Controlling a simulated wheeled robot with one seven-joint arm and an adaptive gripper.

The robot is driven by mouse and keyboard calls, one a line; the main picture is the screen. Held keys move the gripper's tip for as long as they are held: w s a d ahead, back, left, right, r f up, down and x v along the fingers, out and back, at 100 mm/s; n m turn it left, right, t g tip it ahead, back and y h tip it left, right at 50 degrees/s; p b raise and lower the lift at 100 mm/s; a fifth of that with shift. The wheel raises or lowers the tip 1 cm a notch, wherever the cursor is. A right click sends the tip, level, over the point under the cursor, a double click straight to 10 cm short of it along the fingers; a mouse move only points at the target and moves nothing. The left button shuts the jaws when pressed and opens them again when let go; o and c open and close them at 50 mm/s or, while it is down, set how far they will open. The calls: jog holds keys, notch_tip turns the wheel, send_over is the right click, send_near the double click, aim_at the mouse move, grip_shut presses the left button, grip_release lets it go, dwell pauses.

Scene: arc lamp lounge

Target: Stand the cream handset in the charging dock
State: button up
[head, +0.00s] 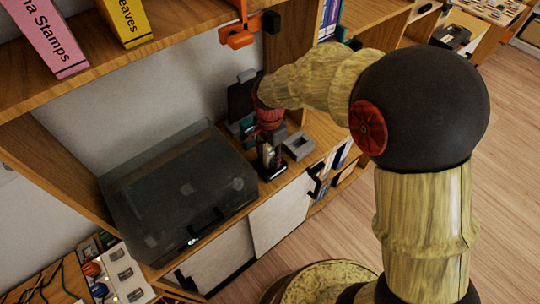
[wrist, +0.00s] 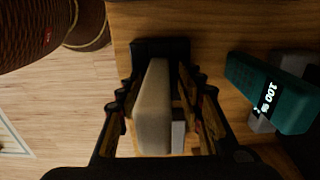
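The cream handset (wrist: 153,108) is between the two fingers of my gripper (wrist: 158,85) in the wrist view. Gaps show on both sides of it, so the fingers look open around it. Its far end meets a black block (wrist: 160,46), which looks like the charging dock; whether it is fully seated cannot be told. In the head view my gripper (head: 269,150) points down over the low shelf. A pale sliver of the handset (head: 268,154) shows there above a black base (head: 271,174), partly hidden by the fingers.
A teal device (wrist: 270,92) reading 100 % lies right of my gripper in the wrist view. A grey open box (head: 299,146) stands right of my gripper in the head view. A dark lidded turntable (head: 180,190) is close on the left. An orange clamp (head: 240,36) hangs above.

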jog(key=shift+r, duration=0.1)
notch_tip(320, 180, up, 7)
jog(key=p, duration=0.3)
jog(key=shift+r, duration=0.2)
dwell(0.4)
